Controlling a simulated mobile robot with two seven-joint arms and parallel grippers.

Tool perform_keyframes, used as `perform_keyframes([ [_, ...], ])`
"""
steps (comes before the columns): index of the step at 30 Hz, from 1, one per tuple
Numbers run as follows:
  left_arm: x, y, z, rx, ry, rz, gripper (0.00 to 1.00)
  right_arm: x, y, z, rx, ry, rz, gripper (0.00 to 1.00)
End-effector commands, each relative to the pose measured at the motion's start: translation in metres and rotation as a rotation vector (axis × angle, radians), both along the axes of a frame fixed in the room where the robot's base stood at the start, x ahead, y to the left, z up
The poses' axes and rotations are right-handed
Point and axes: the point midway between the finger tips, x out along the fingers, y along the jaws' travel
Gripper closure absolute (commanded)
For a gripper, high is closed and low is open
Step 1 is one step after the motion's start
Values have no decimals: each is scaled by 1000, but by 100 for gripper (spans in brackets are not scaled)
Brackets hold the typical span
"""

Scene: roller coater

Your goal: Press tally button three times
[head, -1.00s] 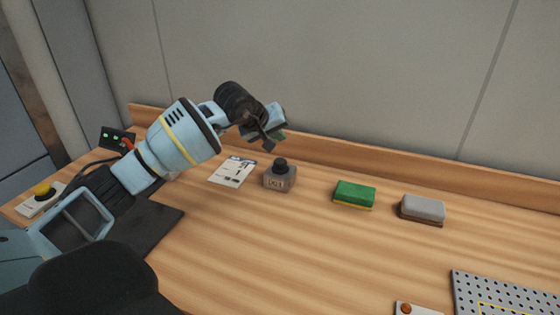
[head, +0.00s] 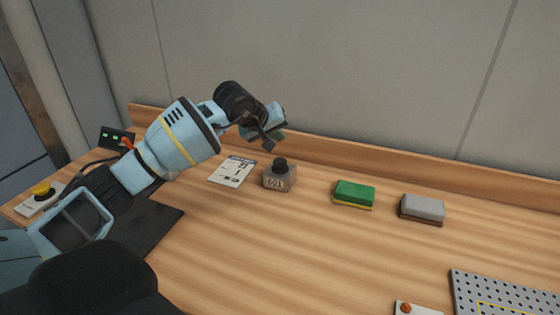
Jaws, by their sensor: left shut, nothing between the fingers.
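The tally counter (head: 279,179) is a small grey box with a black round button (head: 280,164) on top. Its front display appears to read 001. It stands on the wooden bench, right of a printed card. My left gripper (head: 270,145) is shut and empty, just above and slightly left of the button. A small gap seems to show between the fingertips and the button. My right gripper is not in view.
The printed card (head: 232,172) lies left of the counter. A green sponge (head: 354,193) and a grey block (head: 422,208) lie to the right. A perforated metal plate (head: 505,292) and an orange-button box (head: 407,308) are at front right. A yellow-button box (head: 41,196) is at far left.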

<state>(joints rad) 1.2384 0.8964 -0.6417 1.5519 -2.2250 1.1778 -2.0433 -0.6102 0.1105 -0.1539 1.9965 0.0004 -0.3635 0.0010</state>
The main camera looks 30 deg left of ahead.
Motion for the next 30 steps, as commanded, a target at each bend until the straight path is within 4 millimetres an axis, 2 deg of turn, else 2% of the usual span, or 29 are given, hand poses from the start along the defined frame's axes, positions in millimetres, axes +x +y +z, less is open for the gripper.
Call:
perform_keyframes([
  [16, 0, 0, 0, 0, 0, 0, 100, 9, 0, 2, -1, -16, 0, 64],
  [30, 0, 0, 0, 0, 0, 0, 100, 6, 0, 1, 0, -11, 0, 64],
])
